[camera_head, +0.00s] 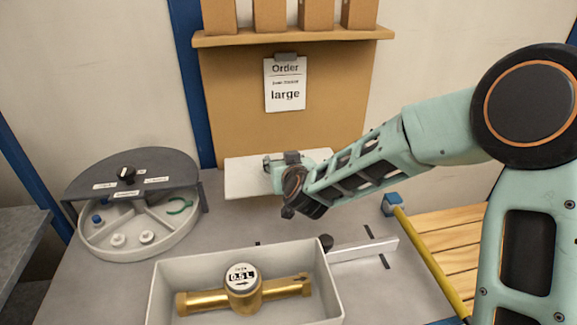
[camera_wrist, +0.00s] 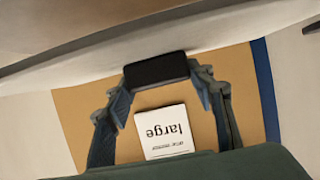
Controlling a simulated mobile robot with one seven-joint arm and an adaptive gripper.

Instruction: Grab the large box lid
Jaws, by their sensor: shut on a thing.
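The large box lid (camera_head: 245,180) is a flat white panel at the back of the bench, in front of the brown board. My gripper (camera_head: 284,166) is at its right half, shut on the lid, apparently by a dark handle. In the wrist view the lid (camera_wrist: 225,32) is a pale band across the top, and the dark block (camera_wrist: 156,70) sits between the two fingers. The gripper hides part of the lid in the head view. I cannot tell whether the lid touches the bench.
An open grey box (camera_head: 335,290) with a brass meter (camera_head: 243,285) stands in front. A round divided tray (camera_head: 105,243) is at left. An order sheet (camera_head: 285,84) reading "large" hangs on the board. A yellow bar (camera_head: 430,262) and wooden slats (camera_head: 440,240) are at right.

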